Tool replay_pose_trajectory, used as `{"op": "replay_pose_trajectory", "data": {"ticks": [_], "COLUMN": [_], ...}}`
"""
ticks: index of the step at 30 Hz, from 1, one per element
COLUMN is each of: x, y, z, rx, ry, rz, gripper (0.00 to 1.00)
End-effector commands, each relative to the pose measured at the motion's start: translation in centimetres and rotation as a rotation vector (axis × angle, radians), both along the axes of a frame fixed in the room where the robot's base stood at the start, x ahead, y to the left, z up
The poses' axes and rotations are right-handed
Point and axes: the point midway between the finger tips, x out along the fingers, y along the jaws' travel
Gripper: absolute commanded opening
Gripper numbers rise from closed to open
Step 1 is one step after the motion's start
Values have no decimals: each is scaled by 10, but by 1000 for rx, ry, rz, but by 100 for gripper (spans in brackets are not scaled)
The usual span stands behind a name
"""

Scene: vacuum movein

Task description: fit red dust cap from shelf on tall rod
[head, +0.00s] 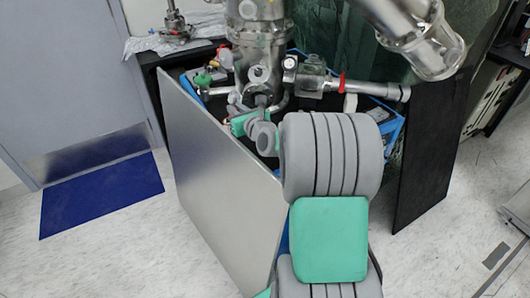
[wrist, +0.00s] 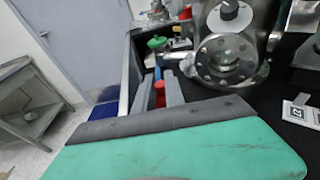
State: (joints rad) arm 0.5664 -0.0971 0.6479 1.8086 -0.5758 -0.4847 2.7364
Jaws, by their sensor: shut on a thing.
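My gripper (wrist: 160,100) shows in the wrist view with its two grey fingers shut on a small red cap (wrist: 160,90). Only part of the cap shows between the fingers. In the head view my arm and wrist cover the fingers and the cap. I cannot pick out the tall rod for certain in either view. The shelf the cap comes from cannot be told either.
A steel chamber with a round flange (wrist: 231,60) stands just right of my gripper. A green knob (wrist: 157,43) is beyond the fingers. A grey panel (head: 220,170) stands upright left of my arm. A blue mat (head: 100,194) lies on open floor.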

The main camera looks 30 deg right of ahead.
Motion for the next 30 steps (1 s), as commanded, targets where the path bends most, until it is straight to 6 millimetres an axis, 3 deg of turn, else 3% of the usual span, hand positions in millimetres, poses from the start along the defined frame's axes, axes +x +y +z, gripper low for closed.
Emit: {"op": "replay_pose_trajectory", "data": {"ticks": [11,15,23,27,30], "x": [-59,-75,-88,-89,-88], "y": [-77,-95,-112,-111,-111], "z": [-42,-75,-101,-127,-130], "rx": [3,5,2,2,0], "ry": [1,2,1,0,-1], "rz": [-19,-12,-7,-5,-5], "gripper": [0,0,0,0,0]}}
